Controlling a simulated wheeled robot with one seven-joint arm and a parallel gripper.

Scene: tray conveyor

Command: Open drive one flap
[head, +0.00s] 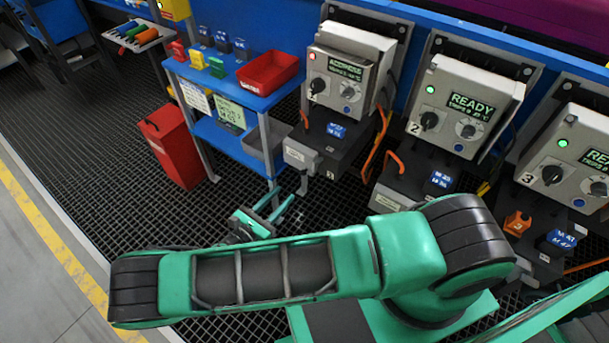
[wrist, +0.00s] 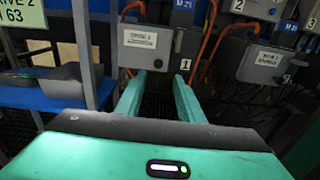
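Drive one's control box (head: 345,75) has a red light and a lit display at the back middle. Below it is a grey flap (head: 301,156) with a white label, beside the number 1. In the wrist view the flap (wrist: 143,50) is upright, looks shut, and is straight ahead. My gripper (head: 290,205) is in front of and below the flap in the head view. In the wrist view its two green fingers (wrist: 157,88) are spread apart with nothing between them. The fingertips appear just below the flap's lower edge; whether they touch it I cannot tell.
Drive two (head: 461,105) and drive three (head: 571,160) stand to the right with green lights. A blue table (head: 222,82) with a red bin (head: 268,72) stands left of drive one. A red container (head: 172,147) is on the floor. Orange cables hang beside the drives.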

